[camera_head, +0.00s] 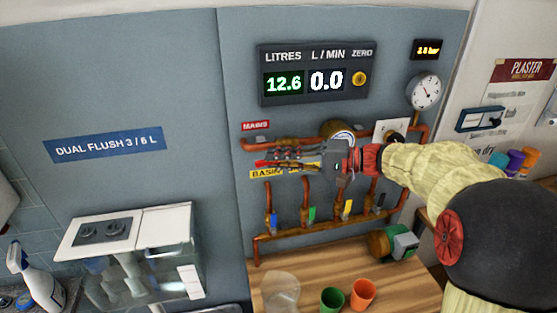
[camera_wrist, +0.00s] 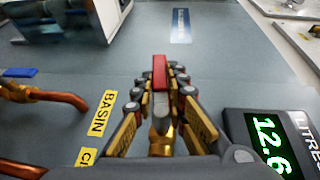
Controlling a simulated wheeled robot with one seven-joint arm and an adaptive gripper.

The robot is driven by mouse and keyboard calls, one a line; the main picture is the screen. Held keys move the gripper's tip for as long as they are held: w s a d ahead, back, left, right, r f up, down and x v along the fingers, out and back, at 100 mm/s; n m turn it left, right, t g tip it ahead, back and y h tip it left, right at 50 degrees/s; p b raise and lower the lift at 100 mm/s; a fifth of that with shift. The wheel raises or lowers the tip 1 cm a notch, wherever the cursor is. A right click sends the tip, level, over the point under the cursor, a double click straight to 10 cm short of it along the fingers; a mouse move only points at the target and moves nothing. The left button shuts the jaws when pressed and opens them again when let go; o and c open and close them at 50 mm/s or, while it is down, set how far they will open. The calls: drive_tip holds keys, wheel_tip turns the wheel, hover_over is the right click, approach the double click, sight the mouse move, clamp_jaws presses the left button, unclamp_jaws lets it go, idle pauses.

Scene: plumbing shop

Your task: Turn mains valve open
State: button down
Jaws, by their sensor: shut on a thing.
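The mains valve's lever has a red grip (camera_wrist: 159,72), seen in the wrist view between my gripper's fingers, with a grey shank and the brass valve body (camera_wrist: 160,140) below. My gripper (camera_wrist: 159,88) is shut on this lever. In the head view my gripper (camera_head: 280,153) reaches left across the panel, beneath the red MAINS label (camera_head: 255,126) and in front of the upper copper pipe. Red shows at its fingertips, and the lever points left there. The fingers hide most of the valve in the head view. The flow display (camera_head: 316,77) reads 12.6 litres and 0.0 L/min.
Branch valves with blue (camera_head: 274,221), green (camera_head: 312,213), yellow (camera_head: 347,207) and dark levers stand below. A pressure gauge (camera_head: 425,92) is at upper right. Green (camera_head: 331,299) and orange (camera_head: 363,294) cups stand on the wooden bench (camera_head: 410,293). A cistern (camera_head: 128,255) is at left.

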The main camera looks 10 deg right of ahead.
drive_tip(key=c, duration=1.8)
unclamp_jaws()
drive_tip(key=shift+o, duration=0.2)
drive_tip(key=v, duration=1.2)
drive_tip(key=shift+w, duration=0.1)
